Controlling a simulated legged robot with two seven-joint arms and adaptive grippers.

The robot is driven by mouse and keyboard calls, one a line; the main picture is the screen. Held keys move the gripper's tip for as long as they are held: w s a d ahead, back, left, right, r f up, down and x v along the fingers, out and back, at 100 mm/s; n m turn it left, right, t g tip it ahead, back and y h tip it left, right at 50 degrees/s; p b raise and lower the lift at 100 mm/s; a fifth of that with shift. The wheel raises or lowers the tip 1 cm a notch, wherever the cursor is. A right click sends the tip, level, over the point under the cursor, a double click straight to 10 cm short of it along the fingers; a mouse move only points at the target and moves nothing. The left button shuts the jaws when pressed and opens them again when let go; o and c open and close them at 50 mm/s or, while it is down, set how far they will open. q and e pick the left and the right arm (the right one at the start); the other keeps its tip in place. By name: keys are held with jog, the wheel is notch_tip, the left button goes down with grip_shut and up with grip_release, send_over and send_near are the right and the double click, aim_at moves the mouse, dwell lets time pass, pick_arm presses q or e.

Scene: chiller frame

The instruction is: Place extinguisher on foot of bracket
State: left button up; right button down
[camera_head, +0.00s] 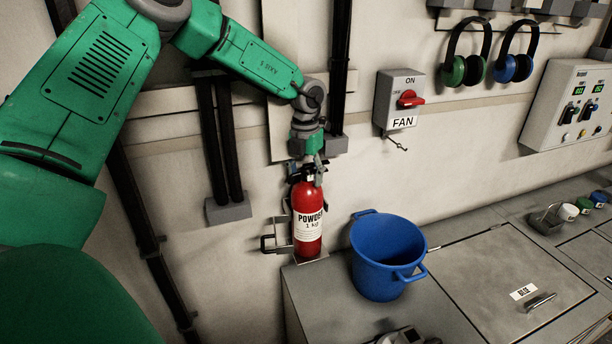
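The red extinguisher (307,222) with a white "POWDER 1 kg" label is upright at the wall, just left of the blue bucket. The bracket (273,241) shows as grey metal parts beside and behind it, with a foot (311,259) under its base. I cannot tell whether the base touches the foot. My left gripper (309,176) is at the extinguisher's black valve head, pointing down from above. Its fingers are small and partly hidden against the valve, so their grip is unclear. My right gripper is not in view.
A blue bucket (384,262) stands on the grey cabinet (455,318) close to the right of the extinguisher. A fan switch box (399,100) and ear defenders (466,58) are on the wall. Vertical black pipes (222,140) run left of the bracket.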

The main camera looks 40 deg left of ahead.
pick_arm(q)
jog(key=shift+d, duration=0.1)
jog(key=shift+w+r, duration=0.1)
jog(key=shift+r, duration=0.2)
notch_tip(320, 180, up, 12)
jog(key=shift+f+b, duration=0.2)
jog(key=shift+b, duration=0.35)
jog(key=shift+f, duration=0.1)
